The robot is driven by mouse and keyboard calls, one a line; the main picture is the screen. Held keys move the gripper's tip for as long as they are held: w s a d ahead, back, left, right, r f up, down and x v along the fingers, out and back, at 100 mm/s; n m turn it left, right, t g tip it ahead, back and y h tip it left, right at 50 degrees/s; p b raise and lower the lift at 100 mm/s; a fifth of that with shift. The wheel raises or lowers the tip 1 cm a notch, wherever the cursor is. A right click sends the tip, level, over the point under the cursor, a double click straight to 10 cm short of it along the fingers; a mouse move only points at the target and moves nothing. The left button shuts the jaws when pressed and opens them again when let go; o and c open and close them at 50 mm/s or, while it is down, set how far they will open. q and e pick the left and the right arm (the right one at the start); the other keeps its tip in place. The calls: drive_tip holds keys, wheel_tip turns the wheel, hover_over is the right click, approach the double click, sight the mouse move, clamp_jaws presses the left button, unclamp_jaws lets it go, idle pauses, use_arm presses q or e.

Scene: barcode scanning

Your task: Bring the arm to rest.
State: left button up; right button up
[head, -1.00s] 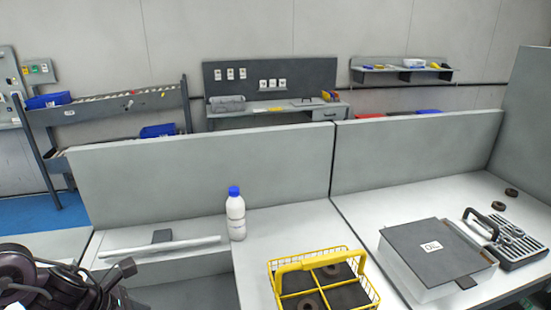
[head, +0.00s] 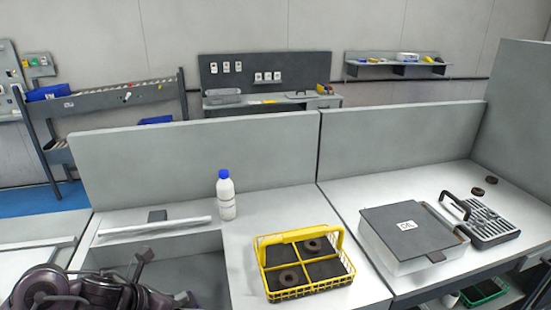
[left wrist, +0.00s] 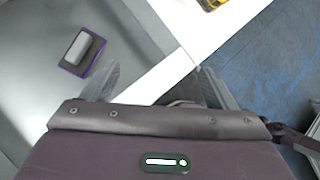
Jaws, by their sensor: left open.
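My left gripper (left wrist: 158,86) is open and empty in the left wrist view, its two pale fingers spread apart. Below it in that view are a light grey surface, a white table edge and a blue floor. My left arm comes in at the lower left of the head view, in front of the bench; its fingertips are hard to make out there. A small dark block with a purple edge and a grey top (left wrist: 82,50) lies on the grey surface, apart from the fingers. My right gripper is not in view.
A white bottle with a blue cap (head: 226,195) stands upright on the bench. A yellow wire basket (head: 348,268) holds dark round parts. Grey partitions (head: 200,155) stand behind.

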use_arm(q)
drive_tip(key=s+d+f+m+g+y, duration=0.1)
drive_tip(key=s+f+m+y, duration=0.35)
drive_tip(key=m, duration=1.25)
drive_tip(key=s+d+f+m+g+y, duration=0.15)
drive_tip(key=s+m, duration=0.55)
drive_tip(key=m, duration=1)
wheel_tip(320, 180, down, 38)
drive_tip(key=s+a+r+g+b, duration=0.1)
drive_tip(key=s+b, duration=0.2)
drive_tip(key=b, duration=0.3)
drive_tip(key=s+a+f+b, duration=0.2)
drive_tip(key=s+f, duration=0.7)
drive_tip(key=f, duration=0.1)
drive_tip(key=s+a+f+g+b, duration=0.1)
drive_tip(key=s+a+f+b, duration=0.1)
drive_tip(key=s+f, duration=0.7)
wheel_tip(320, 180, down, 2)
drive_tip(key=shift+s+f+n+h, duration=0.15)
drive_tip(key=shift+s+n+h, duration=0.05)
drive_tip(key=shift+n+h, duration=0.1)
drive_tip(key=shift+s+g, duration=0.2)
drive_tip(key=shift+g, duration=0.05)
drive_tip(key=shift+c, duration=0.2)
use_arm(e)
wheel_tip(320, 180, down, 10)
